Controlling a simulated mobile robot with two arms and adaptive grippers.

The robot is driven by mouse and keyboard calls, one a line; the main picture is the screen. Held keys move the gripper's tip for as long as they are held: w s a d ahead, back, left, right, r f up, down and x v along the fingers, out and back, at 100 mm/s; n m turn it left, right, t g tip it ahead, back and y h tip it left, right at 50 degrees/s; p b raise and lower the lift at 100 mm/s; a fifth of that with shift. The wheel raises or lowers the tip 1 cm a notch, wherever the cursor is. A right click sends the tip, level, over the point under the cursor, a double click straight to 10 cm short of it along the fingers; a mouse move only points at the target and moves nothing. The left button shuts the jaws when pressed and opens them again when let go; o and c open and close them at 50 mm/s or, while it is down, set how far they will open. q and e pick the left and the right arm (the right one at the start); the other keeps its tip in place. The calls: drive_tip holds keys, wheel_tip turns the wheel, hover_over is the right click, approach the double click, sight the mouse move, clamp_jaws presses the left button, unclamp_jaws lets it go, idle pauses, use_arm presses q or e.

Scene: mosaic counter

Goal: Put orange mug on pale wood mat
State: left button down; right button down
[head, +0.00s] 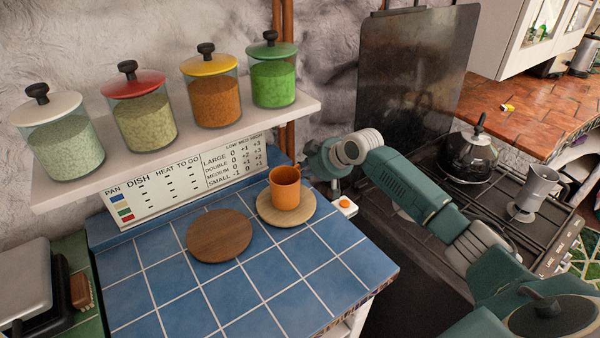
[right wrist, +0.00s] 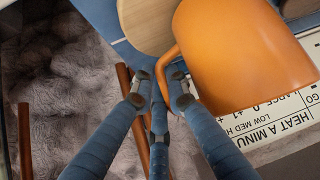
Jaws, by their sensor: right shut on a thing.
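The orange mug (head: 285,189) is upright over the pale wood mat (head: 304,214), a round light board on the blue tiles. Its base looks to be on the mat or only just above it; I cannot tell which. My right gripper (head: 304,170) reaches in from the right, behind the mug. In the right wrist view the mug (right wrist: 238,50) fills the upper right, and my right gripper's fingertips (right wrist: 160,84) are closed on its handle. The pale mat (right wrist: 146,24) shows beside the mug. My left gripper is out of view.
A darker round wooden board (head: 219,235) lies left of the mat. A shelf (head: 180,150) with several lidded jars hangs above. A small box with an orange button (head: 345,205) is at the counter's right edge. A kettle (head: 470,155) stands on the stove. The front tiles are clear.

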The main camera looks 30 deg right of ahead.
drive_tip(key=shift+f, duration=0.1)
drive_tip(key=c, duration=1.7)
unclamp_jaws()
drive_tip(key=shift+s+r, duration=0.1)
drive_tip(key=shift+r, duration=0.15)
drive_tip(key=b+v, duration=0.2)
drive_tip(key=v, duration=0.9)
drive_tip(key=shift+s+d+r, duration=0.1)
drive_tip(key=shift+s+r, duration=0.15)
drive_tip(key=shift+r, duration=0.05)
